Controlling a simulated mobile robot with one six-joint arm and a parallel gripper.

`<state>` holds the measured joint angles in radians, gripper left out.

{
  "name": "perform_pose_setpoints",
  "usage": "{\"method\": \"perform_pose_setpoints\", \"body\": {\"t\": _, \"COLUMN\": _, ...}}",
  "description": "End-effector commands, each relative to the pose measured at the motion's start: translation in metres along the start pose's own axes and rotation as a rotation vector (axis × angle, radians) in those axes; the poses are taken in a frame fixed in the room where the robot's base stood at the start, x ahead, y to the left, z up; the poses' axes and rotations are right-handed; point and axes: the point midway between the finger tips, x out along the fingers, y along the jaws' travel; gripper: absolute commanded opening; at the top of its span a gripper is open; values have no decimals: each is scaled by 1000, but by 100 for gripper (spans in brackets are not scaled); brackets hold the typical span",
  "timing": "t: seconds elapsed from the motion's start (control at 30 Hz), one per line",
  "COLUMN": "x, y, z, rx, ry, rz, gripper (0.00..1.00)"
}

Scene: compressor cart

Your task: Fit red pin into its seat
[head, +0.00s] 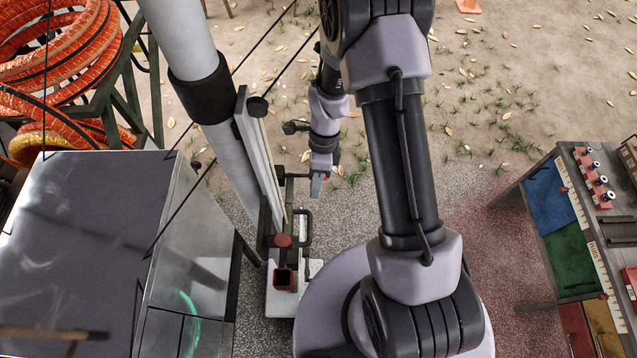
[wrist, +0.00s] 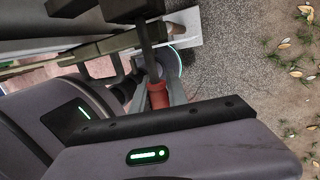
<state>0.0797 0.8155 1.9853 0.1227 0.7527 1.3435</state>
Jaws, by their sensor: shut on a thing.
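My gripper (wrist: 165,98) is shut on the red pin (wrist: 157,94) in the wrist view. The pin's red grip lies between the fingers, and a dark shank runs up from it towards dark bracket parts; I cannot tell whether the two touch. In the head view my gripper (head: 317,187) hangs beside the dark frame of the cart, and the pin is too small there to make out clearly. A red square open-topped socket (head: 285,280) stands on the cart's pale base, below a red round knob (head: 283,240). I cannot tell which part is the pin's seat.
A large grey metal cabinet (head: 75,235) fills the left, with orange hose coils (head: 60,60) behind it. A pale thick post (head: 195,65) slants beside the frame. A workbench with coloured panels (head: 575,245) stands at the right. Open ground (head: 510,90) lies behind.

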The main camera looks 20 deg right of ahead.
Motion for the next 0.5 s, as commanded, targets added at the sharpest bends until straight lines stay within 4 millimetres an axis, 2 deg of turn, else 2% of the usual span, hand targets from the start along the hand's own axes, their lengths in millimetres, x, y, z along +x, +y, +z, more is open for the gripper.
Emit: {"method": "perform_pose_setpoints", "body": {"t": 0.5, "x": 2, "y": 0, "z": 13, "rx": 0, "ry": 0, "rz": 1, "gripper": 0}}
